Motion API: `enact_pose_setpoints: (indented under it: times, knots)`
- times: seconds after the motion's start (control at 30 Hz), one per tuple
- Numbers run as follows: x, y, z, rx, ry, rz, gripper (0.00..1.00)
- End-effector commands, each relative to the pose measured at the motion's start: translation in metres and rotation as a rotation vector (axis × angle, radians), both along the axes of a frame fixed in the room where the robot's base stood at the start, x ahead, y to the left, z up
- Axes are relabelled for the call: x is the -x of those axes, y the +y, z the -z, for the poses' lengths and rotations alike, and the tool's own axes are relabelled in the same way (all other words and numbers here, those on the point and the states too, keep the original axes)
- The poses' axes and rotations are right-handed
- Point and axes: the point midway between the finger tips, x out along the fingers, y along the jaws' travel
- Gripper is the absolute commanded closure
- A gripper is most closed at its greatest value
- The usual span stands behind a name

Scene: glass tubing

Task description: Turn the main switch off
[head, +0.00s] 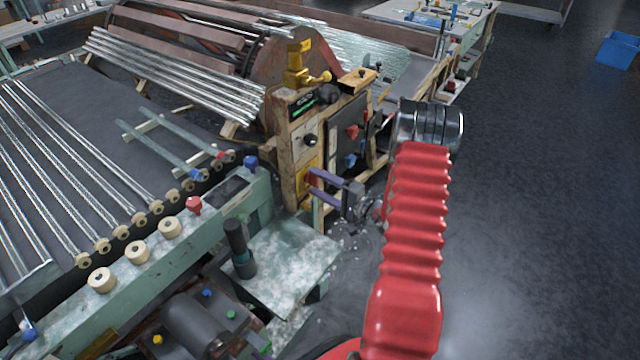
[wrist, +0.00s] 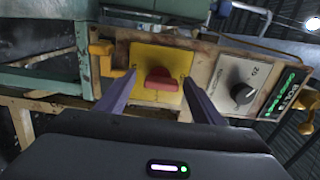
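The main switch is a red knob (wrist: 160,80) on a yellow plate (wrist: 148,96), mounted on the face of a worn control panel. In the head view the switch (head: 310,178) shows as a small red and yellow patch on the side of the wooden-framed cabinet. My gripper (wrist: 153,85) is open, with its two purple fingers spread to either side of the red knob. In the head view my gripper (head: 312,186) points left at the switch. Nothing shows between the fingers except the knob and plate behind. I cannot tell whether the fingertips touch the plate.
A black dial (wrist: 241,93) and a green-lit display (wrist: 283,90) sit right of the switch. A yellow lever (wrist: 105,58) is on its left. A green bench with a dark upright cylinder (head: 238,248) stands near my gripper.

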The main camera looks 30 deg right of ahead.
Motion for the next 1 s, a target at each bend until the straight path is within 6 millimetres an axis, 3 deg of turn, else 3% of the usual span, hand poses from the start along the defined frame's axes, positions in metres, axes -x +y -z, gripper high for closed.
enact_pose_setpoints:
  times: [0.37, 1.0]
  knots:
    - [0.008, -0.005, -0.001, 0.000, -0.002, 0.003, 0.39]
    - [0.100, -0.037, 0.000, 0.000, -0.001, 0.004, 0.39]
